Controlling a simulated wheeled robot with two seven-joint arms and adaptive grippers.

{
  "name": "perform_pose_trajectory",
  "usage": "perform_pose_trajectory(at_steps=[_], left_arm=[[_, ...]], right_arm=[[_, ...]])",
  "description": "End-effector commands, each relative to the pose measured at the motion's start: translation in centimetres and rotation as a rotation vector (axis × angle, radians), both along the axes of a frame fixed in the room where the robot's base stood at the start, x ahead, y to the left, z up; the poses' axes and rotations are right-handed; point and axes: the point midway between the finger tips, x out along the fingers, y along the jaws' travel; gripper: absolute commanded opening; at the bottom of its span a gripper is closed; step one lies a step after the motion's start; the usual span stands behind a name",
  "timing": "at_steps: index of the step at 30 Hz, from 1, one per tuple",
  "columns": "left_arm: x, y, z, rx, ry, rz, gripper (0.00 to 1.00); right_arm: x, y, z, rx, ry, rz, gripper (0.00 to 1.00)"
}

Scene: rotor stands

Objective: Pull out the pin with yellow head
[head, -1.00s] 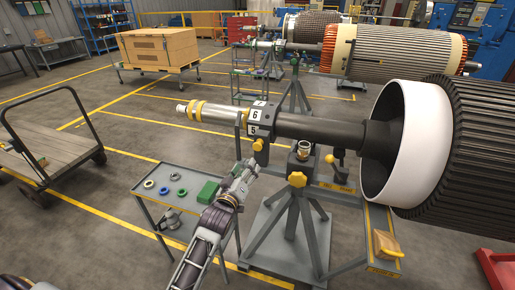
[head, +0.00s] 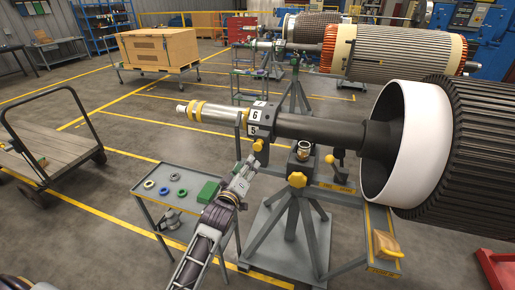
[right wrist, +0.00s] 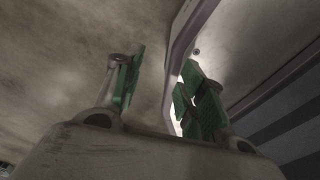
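A rotor with a dark shaft (head: 310,126) rests on a grey stand (head: 291,225). A yellow knob (head: 258,145) sits under the collar with labels 6 and 5. A yellow star knob (head: 297,180) is on the stand's front, and a small yellow ball head (head: 329,158) is to its right. I cannot tell which is the pin's head. My right gripper (head: 247,164) is just below the collar knob, apparently apart from it. In the right wrist view the gripper (right wrist: 160,88) is open and empty, its green-padded fingers spread. My left gripper is not seen.
A small grey table (head: 150,205) with rings and a green block (head: 208,191) stands left of my right arm. A white-rimmed rotor body (head: 410,150) fills the right. A wooden cart (head: 45,160) stands at left.

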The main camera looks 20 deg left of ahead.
Motion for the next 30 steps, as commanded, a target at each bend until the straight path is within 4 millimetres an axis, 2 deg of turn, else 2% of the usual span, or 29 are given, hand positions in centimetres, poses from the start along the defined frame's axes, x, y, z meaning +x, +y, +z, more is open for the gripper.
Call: perform_pose_trajectory(at_steps=[15,22,30], left_arm=[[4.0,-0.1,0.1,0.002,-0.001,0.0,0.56],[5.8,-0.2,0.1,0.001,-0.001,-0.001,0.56],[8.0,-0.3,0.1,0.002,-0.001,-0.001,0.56]], right_arm=[[1.9,-0.6,0.4,-0.006,-0.021,0.002,0.4],[1.5,-0.1,0.5,-0.001,-0.016,0.001,0.4],[-0.1,0.7,0.5,0.008,0.001,0.0,0.4]])
